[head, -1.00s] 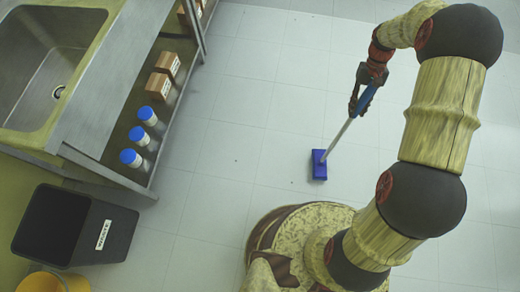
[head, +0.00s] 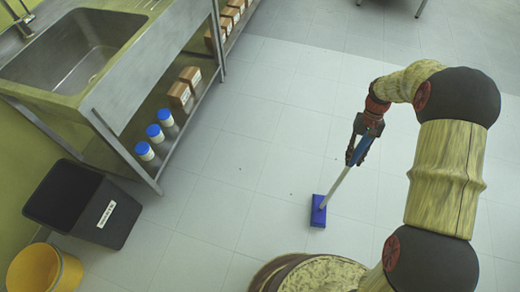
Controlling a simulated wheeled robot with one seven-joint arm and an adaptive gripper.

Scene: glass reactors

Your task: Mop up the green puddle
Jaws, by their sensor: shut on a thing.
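My gripper (head: 361,140) is shut on the blue grip of a mop (head: 335,186) in the head view. The mop has a pale shaft that slants down to a blue rectangular head (head: 318,211). The mop head is at the tiled floor, in front of my base; I cannot tell whether it presses on the tiles. No green puddle shows in the view.
A steel sink bench (head: 150,62) stands at the left, with blue-capped jars (head: 155,133) and brown boxes (head: 181,93) on its lower shelf. A black bin (head: 82,204) and a yellow bucket (head: 45,270) stand at the lower left. The middle floor (head: 262,130) is clear.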

